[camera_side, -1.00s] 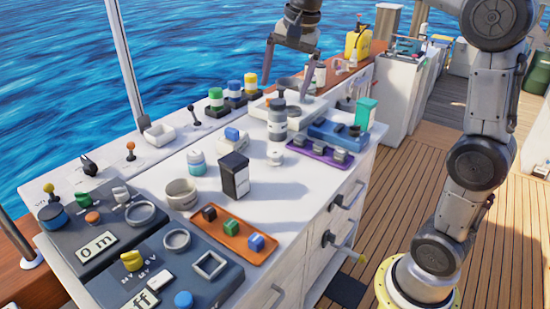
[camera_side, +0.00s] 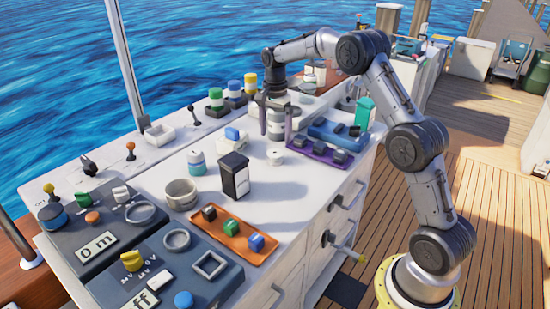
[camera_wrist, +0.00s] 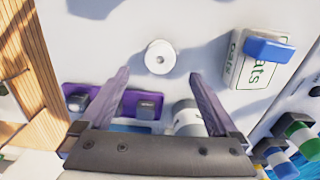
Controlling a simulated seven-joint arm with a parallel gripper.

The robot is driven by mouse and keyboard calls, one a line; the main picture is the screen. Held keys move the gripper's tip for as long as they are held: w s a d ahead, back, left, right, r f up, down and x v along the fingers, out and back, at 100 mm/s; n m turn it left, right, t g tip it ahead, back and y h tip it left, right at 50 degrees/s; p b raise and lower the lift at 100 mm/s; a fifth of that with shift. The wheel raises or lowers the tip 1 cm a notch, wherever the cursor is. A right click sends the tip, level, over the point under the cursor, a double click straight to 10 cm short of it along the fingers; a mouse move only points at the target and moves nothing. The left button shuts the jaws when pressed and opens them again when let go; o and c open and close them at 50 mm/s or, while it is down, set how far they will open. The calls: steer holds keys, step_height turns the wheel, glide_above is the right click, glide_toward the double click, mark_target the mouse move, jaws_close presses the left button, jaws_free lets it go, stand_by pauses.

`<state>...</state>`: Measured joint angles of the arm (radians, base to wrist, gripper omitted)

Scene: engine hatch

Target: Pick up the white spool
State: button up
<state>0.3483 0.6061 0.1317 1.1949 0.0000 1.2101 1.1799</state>
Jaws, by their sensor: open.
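The white spool (camera_side: 275,157) stands on the white counter, just in front of the grey-and-white canister (camera_side: 277,124). In the wrist view the spool (camera_wrist: 160,57) shows as a round white disc with a small dark centre hole. My gripper (camera_side: 275,134) is open and empty, pointing down above the counter near the canister. In the wrist view the two fingers of my gripper (camera_wrist: 160,75) are spread wide, and the spool lies just beyond the tips, roughly midway between them. The spool is apart from both fingers.
A purple tray (camera_side: 296,146) with dark blocks lies right of the spool. A white box with a blue top (camera_side: 233,139) and a black-and-white container (camera_side: 234,176) stand to its left. The canister (camera_wrist: 188,117) shows beside the right finger. Counter in front of the spool is clear.

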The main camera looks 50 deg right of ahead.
mark_target(275, 153)
steer(key=shift+a+f, duration=0.1)
steer(key=shift+f, duration=3.85)
steer(key=c, duration=1.5)
steer(key=shift+o, duration=0.2)
steer(key=shift+r, duration=0.1)
